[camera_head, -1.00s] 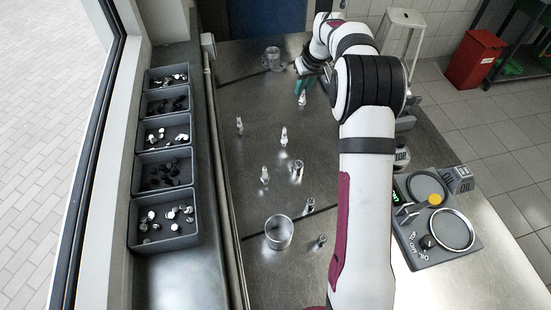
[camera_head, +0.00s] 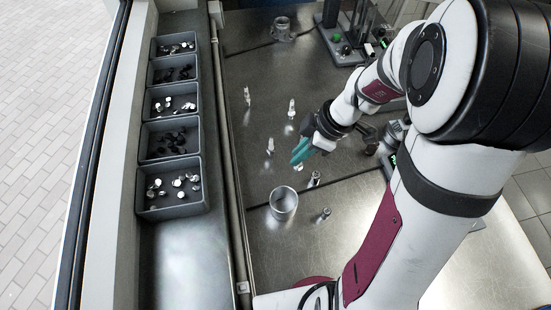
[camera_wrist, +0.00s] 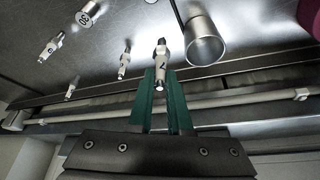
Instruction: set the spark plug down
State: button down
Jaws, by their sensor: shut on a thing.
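My gripper (camera_head: 302,151) has teal fingers and hangs low over the middle of the steel bench, left of my arm. It is shut on a white and metal spark plug (camera_wrist: 161,65), which shows between the fingertips in the wrist view. In the head view only a small part of this plug (camera_head: 299,167) shows below the fingers. I cannot tell whether it touches the bench. Other spark plugs stand apart from it: one at the left (camera_head: 247,96), one behind (camera_head: 291,108) and one close beside my gripper (camera_head: 270,146).
Grey bins (camera_head: 172,208) of small parts line the left ledge. A glass mug (camera_head: 283,30) stands at the back. Bench left of the cup is clear.

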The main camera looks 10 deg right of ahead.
jog(key=a+f, duration=0.1)
jog(key=f, duration=0.1)
jog(key=w+a+f, duration=0.1)
jog(key=a+f, duration=0.1)
jog(key=w+a+f, duration=0.1)
jog(key=f, duration=0.1)
jog(key=shift+w+a+f, duration=0.15)
jog(key=shift+a+f, duration=0.1)
jog(key=shift+a, duration=0.1)
jog(key=shift+f, duration=0.35)
jog(key=c, duration=0.8)
grip_release()
jog(key=shift+f, duration=0.1)
jog(key=shift+c, duration=0.2)
